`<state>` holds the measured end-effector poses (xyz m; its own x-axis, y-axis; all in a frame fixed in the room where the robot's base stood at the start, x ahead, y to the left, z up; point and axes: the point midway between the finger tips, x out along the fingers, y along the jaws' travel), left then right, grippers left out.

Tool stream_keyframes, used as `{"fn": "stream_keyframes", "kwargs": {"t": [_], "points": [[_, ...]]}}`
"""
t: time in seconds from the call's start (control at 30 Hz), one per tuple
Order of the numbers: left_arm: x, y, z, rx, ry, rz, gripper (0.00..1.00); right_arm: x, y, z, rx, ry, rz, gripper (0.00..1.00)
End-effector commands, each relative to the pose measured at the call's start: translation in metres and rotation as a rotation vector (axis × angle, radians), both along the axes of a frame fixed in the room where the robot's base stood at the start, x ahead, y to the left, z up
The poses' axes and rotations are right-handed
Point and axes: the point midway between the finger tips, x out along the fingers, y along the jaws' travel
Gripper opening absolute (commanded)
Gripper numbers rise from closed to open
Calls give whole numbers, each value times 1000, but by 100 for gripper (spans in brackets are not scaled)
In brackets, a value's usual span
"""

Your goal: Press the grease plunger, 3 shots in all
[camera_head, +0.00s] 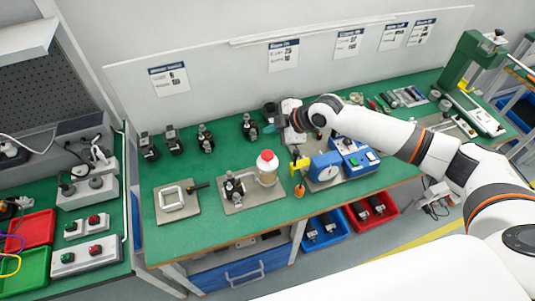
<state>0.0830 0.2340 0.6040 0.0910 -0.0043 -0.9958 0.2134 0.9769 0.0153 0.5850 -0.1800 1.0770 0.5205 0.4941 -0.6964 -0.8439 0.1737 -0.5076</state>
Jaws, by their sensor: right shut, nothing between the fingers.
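A pale jar with a red cap (267,168) stands upright on a flat metal plate (243,203) near the front middle of the green bench, in the head view. It looks like the grease pot with its plunger top. A small dark fixture (233,186) stands on the same plate, left of the jar. My right gripper (291,137) is above the bench, behind and to the right of the jar, apart from its red top. It is shut and empty; its fingertips are small and partly unclear. My left gripper is out of view.
A blue dial device (325,166) and a blue button box (357,158) stand right of the jar. Several dark fixtures (205,137) line the back. A metal frame (177,200) lies left. A green press (470,58) stands at far right. Blue (325,240) and red bins sit below.

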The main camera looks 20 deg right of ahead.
Motion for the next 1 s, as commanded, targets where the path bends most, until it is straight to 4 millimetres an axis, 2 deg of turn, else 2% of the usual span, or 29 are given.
{"fn": "stream_keyframes", "kwargs": {"t": [0.4,0.6,1.0], "points": [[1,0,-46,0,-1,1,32,0,0,-57,0,1,1,0],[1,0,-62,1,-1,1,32,0,1,-79,1,1,0,0],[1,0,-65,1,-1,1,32,0,1,-83,1,0,1,0]]}}
